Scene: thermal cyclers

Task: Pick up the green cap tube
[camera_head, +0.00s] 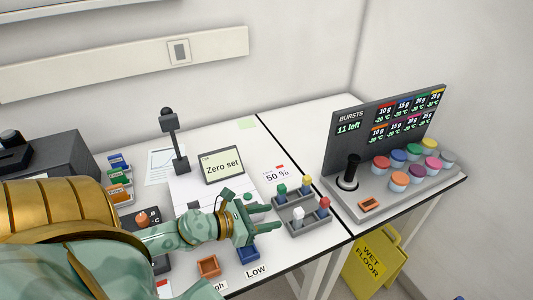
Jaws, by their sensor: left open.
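The green cap tube (281,191) stands in the back left part of a small grey rack (311,224) on the white table. A yellow-capped tube (307,184), a red-capped tube (323,206) and a white tube (298,215) stand in the same rack. My left gripper (273,217) is open and empty at the rack's left side, nearer to me than the green cap tube and a little left of it. I cannot tell whether its fingertips touch the rack. My right gripper is out of view.
A small blue bin (248,255) and an orange bin (208,266) sit below my left gripper. A "Zero set" screen (222,165) stands behind it. A grey console (390,130) with coloured jars is at right. A yellow wet-floor sign (372,262) stands below the table edge.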

